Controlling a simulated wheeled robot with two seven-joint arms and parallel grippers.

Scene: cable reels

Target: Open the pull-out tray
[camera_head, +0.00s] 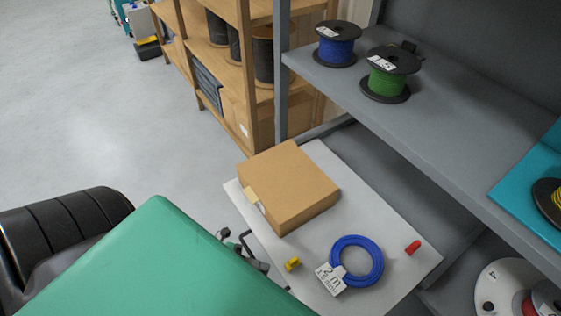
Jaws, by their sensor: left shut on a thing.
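The pull-out tray (408,250) is a flat light-grey board below the grey shelf. It sticks well out in front of the upper shelf's edge. A dark bar handle (248,237) runs along its front left edge. My left gripper (240,241) is at this handle and shut on it; its fingers are small and partly hidden behind a green surface. On the tray sit a closed cardboard box (290,185), a blue cable coil (375,262) with a white tag, a yellow piece (292,264) and a red piece (413,247). My right gripper is not in view.
The grey upper shelf (440,130) holds a blue cable reel (336,46), a green cable reel (388,78) and a teal bin (525,190). A white reel (505,285) stands low at right. A wooden rack (237,60) stands behind. Open floor (90,110) lies at left.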

